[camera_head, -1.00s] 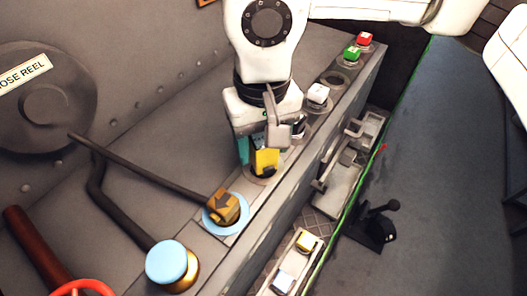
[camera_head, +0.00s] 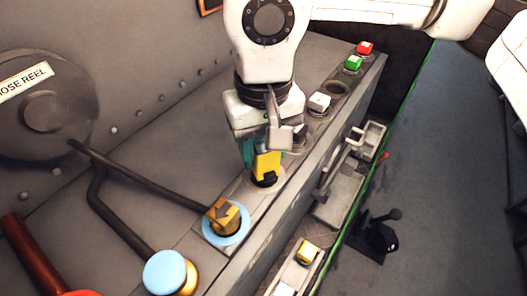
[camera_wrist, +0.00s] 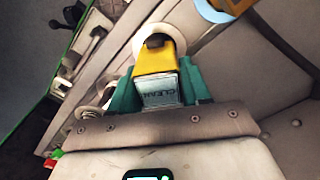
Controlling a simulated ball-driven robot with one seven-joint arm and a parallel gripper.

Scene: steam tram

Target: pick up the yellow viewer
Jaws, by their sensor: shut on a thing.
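The yellow viewer (camera_head: 267,164) is a small yellow block with a dark part at its lower end, over a round seat on the grey ledge. In the wrist view the viewer (camera_wrist: 157,62) has a pale face with lettering that seems to read "CLEAR". My gripper (camera_head: 256,158) has teal fingers, one on each side of the viewer, and is shut on it. The fingers also show in the wrist view (camera_wrist: 158,88). I cannot tell whether the viewer is clear of its seat.
A dark lever (camera_head: 140,177) runs at left.

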